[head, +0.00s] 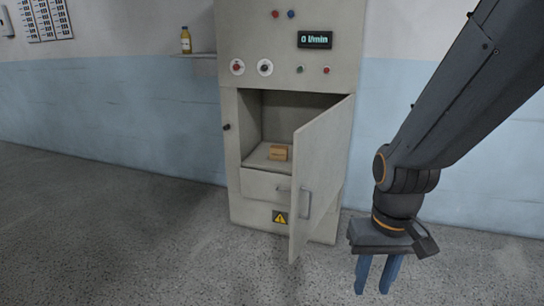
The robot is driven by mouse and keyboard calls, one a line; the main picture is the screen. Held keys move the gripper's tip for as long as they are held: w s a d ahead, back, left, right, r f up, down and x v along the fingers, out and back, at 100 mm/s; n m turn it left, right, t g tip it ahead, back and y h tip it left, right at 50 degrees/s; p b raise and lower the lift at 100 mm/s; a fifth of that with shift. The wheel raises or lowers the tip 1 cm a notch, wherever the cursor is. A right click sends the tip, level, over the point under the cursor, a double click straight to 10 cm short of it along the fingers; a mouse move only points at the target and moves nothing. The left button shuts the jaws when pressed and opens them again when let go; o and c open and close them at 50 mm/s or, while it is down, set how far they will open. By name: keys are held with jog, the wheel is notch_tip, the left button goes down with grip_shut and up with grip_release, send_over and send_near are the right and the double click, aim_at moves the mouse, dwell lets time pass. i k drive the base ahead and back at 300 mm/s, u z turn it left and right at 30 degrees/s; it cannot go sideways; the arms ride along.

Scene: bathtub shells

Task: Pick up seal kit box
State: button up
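A small brown box (278,153), which looks like the seal kit box, sits upright on the shelf inside the open compartment of the grey cabinet (232,185). Its printing is too small to read. My gripper (376,290) hangs at the lower right, pointing down with its two blue fingers apart and nothing between them. It is well to the right of the box and apart from it, outside the cabinet.
The cabinet door (321,175) stands open towards me, between the compartment and my gripper. A closed drawer (262,186) is below the shelf. A yellow bottle (186,40) stands on a wall ledge (200,55) at the left. The floor (110,235) at the left is clear.

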aim_at(277, 152)
jog(key=u, duration=0.6)
jog(key=i, duration=0.85)
jog(key=u, duration=0.8)
jog(key=i, duration=0.95)
jog(key=z, duration=0.4)
jog(key=i, duration=1)
jog(key=z, duration=0.9)
jog(key=i, duration=0.25)
jog(key=z, duration=0.15)
